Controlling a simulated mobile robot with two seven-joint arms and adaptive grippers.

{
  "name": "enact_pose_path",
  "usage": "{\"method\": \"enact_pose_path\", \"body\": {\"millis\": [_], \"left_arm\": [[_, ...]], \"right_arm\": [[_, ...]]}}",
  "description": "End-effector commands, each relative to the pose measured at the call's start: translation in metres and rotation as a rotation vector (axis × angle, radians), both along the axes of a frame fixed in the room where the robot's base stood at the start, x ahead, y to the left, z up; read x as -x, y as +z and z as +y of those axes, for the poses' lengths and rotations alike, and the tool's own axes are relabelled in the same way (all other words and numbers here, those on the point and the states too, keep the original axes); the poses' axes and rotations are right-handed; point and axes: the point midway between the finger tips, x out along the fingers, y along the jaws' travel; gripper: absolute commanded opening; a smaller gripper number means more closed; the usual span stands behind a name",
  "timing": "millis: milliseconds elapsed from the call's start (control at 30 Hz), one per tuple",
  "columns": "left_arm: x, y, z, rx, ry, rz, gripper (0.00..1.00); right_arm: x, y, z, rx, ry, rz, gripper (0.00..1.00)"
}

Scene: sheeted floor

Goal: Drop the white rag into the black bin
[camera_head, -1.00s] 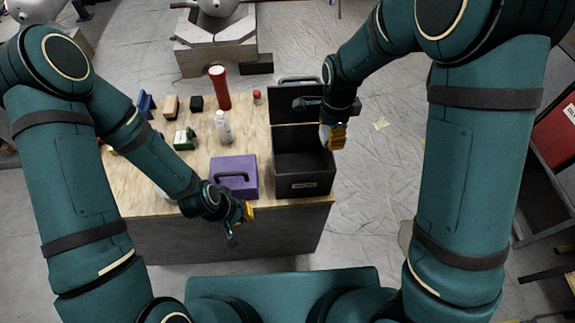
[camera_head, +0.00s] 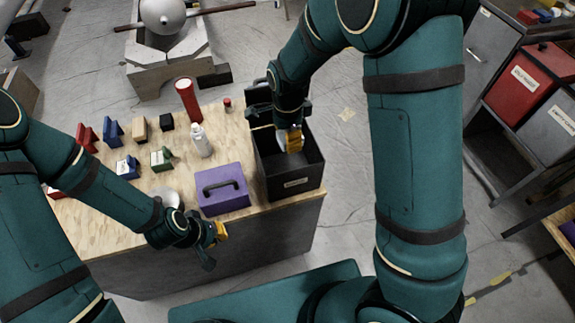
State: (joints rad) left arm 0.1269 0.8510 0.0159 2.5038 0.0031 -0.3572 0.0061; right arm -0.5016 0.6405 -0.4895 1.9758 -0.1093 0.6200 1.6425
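The black bin (camera_head: 294,184) stands open at the right end of the wooden table, with a label on its front. My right gripper (camera_head: 289,140) points down over the bin's opening, near its back. A small pale patch shows beside its yellow fingertip; I cannot tell whether this is the white rag. Its finger gap is hidden. My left gripper (camera_head: 213,245) is open and empty in front of the table, below the purple box. No white rag can be clearly made out.
The purple box (camera_head: 222,200) with a dark handle sits left of the bin. A white bottle (camera_head: 201,141), a red cylinder (camera_head: 188,100) and several small blocks stand behind. A white round thing (camera_head: 167,196) is partly behind my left arm.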

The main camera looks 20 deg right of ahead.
Motion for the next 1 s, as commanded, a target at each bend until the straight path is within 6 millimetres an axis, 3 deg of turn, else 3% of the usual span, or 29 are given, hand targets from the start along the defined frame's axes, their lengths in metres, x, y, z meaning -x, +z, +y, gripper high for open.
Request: {"method": "enact_pose_path", "body": {"millis": [100,300,633,667,733,767,1000], "left_arm": [[0.004,-0.017,0.000,0.002,-0.006,0.008,0.00],[0.004,-0.033,-0.001,0.002,-0.009,0.009,0.00],[0.005,-0.034,-0.001,0.002,-0.010,0.010,0.00],[0.005,-0.034,-0.001,0.002,-0.010,0.010,0.00],[0.005,-0.034,-0.001,0.002,-0.010,0.010,0.00],[0.005,-0.034,-0.001,0.002,-0.010,0.010,0.00],[0.004,-0.034,-0.001,0.002,-0.010,0.010,0.00]], "right_arm": [[0.000,-0.019,0.000,0.000,0.001,0.001,0.25],[0.000,-0.038,0.000,0.000,0.002,0.001,0.25],[0.000,-0.040,0.000,0.000,0.001,0.000,0.25],[0.000,-0.040,0.000,0.000,0.001,0.000,0.64],[0.000,-0.040,0.000,0.000,0.001,0.000,0.88],[0.000,-0.040,0.000,0.000,0.001,0.000,0.94],[0.000,-0.040,0.000,0.000,0.001,0.000,0.94]]}}
